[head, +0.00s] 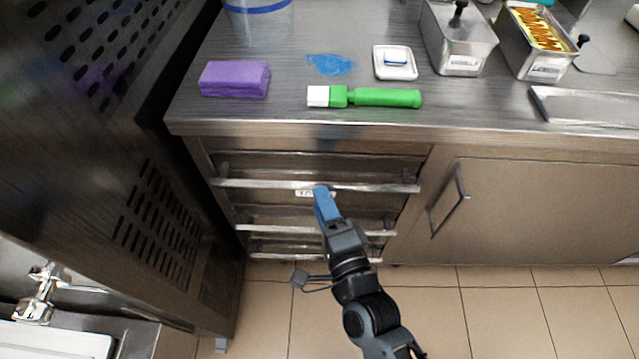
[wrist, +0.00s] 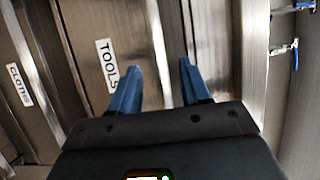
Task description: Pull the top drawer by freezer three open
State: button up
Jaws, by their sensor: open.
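The top drawer (head: 390,165) is in the steel stack under the counter, beside the dark freezer, and looks closed. Its long bar handle (head: 260,184) runs across the front. The wrist view, turned sideways, shows its "TOOLS" label (wrist: 107,65) and the bright handle bar (wrist: 150,35) beside it. My gripper (head: 321,188) is at the middle of this handle and hides part of it. In the wrist view my gripper (wrist: 158,75) is open, its blue fingers on either side of the bar. I cannot tell whether they touch it.
Lower drawers (head: 315,232) sit below, one labelled for cloths (wrist: 20,84). The freezer (head: 130,170) stands close on the left. A cabinet door (head: 550,205) is on the right. The counter holds a purple block (head: 235,79) and a green-handled tool (head: 385,97). The floor in front looks clear.

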aim_at(314, 183)
jog(key=shift+p+x, duration=0.3)
jog(key=shift+x, duration=2.35)
jog(key=shift+c, duration=0.3)
jog(key=shift+s, duration=0.1)
grip_shut()
